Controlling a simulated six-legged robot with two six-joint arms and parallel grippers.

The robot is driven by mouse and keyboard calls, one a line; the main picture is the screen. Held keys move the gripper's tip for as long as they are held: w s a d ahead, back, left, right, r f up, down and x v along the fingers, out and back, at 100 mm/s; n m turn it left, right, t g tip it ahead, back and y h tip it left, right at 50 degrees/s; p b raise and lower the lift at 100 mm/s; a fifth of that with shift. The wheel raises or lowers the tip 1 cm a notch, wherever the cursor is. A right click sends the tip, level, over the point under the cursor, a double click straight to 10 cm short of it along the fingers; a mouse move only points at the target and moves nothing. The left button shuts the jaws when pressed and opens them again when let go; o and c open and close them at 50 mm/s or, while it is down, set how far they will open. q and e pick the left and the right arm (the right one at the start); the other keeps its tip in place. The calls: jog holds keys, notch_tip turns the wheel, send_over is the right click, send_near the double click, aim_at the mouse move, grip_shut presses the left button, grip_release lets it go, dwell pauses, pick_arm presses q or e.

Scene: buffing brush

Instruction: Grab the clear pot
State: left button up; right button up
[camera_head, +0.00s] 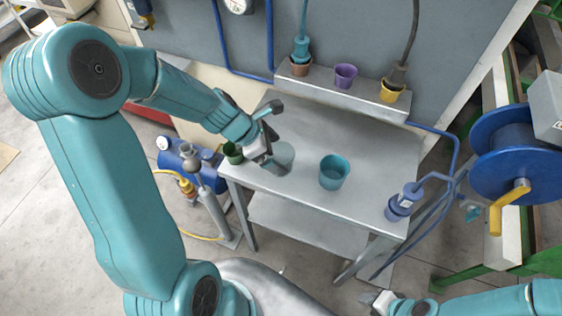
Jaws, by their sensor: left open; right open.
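The clear pot (283,154) is a see-through greyish cup on the left part of the metal table (300,193). My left gripper (271,138) is open right at the pot, and its lower finger overlaps the pot's left side in the picture. I cannot tell whether the finger touches the pot or lies around it. Part of the pot's left side is hidden by the gripper. My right gripper (376,300) is low at the bottom edge, in front of the table and far from the pot; it is small in the view.
A dark green pot (233,153) stands close left of my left gripper. A teal pot (333,172) stands to the right, and a blue pot (397,209) holds a brush. A raised shelf (327,89) behind carries brown, purple (345,77) and yellow pots.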

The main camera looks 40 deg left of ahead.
aim_at(284, 157)
pick_arm(q)
jog(key=b+x, duration=0.1)
jog(key=x, duration=0.3)
jog(key=shift+w+f, duration=0.2)
jog(key=shift+f, duration=0.1)
jog(key=shift+s+d+r, duration=0.1)
jog(key=c, duration=0.9)
jog(key=shift+r, duration=0.1)
